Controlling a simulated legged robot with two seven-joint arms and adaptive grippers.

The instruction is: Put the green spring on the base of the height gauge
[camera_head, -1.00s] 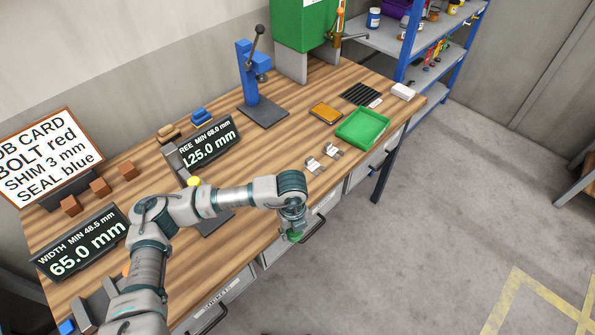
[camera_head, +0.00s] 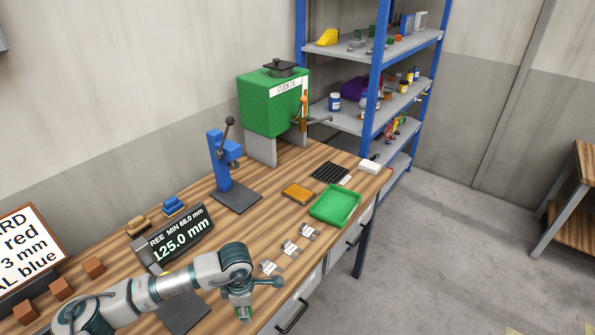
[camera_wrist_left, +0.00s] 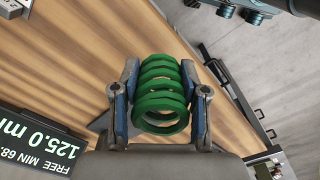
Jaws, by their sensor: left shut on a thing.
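My left gripper (camera_head: 241,312) is shut on the green spring (camera_wrist_left: 160,92). In the wrist view the spring sits between the two blue-padded fingers, its coils clearly visible. The height gauge has a black display (camera_head: 180,235) reading 125.0 mm. Its dark flat base (camera_head: 183,314) lies left of the gripper, partly hidden by my left arm. The spring is apart from the base. My right gripper is not clearly in view.
Metal clips (camera_head: 290,248) lie on the bench right of the gripper. Behind them are a green tray (camera_head: 335,205), an orange pad (camera_head: 297,193) and a blue hand press (camera_head: 222,165). Brown blocks (camera_head: 60,288) stand at left. Open floor lies right of the bench.

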